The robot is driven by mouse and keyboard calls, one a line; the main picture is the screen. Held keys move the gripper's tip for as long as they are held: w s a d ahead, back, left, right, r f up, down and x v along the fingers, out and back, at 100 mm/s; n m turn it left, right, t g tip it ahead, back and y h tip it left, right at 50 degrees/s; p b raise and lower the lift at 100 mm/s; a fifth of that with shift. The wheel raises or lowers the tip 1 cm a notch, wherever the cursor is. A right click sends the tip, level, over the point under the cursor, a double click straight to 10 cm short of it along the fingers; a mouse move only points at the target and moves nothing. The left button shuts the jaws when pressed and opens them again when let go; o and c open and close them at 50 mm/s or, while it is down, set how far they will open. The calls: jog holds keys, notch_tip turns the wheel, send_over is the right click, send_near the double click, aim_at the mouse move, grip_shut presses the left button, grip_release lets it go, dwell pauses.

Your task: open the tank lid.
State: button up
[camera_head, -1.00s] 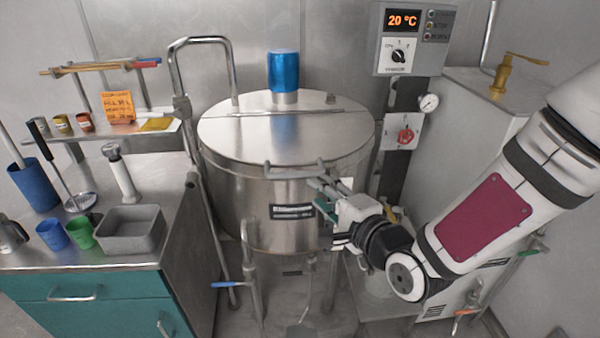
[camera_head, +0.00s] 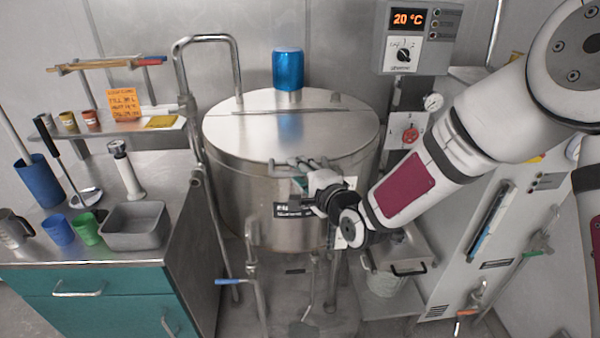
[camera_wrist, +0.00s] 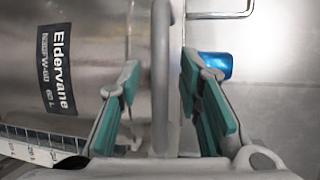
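The steel tank (camera_head: 235,195) stands in the middle of the head view with its round lid (camera_head: 290,125) lying flat and shut on top. A grey bar handle (camera_head: 283,163) is at the lid's front edge. My gripper (camera_head: 310,165) is at this handle, in front of the tank. In the wrist view the handle (camera_wrist: 160,100) runs between the two teal-padded fingers of my gripper (camera_wrist: 160,68). The fingers are apart, with a visible gap on each side of the bar. The fingertips are small and partly hidden in the head view.
A blue cylinder (camera_head: 287,70) stands at the lid's back. A bent steel rail (camera_head: 178,75) rises left of the tank. A control box (camera_head: 408,40) and red valve knob (camera_head: 410,135) are at the right. A counter (camera_head: 80,252) with cups and a grey tray is left.

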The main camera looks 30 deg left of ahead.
jog(key=shift+c, duration=0.4)
grip_shut()
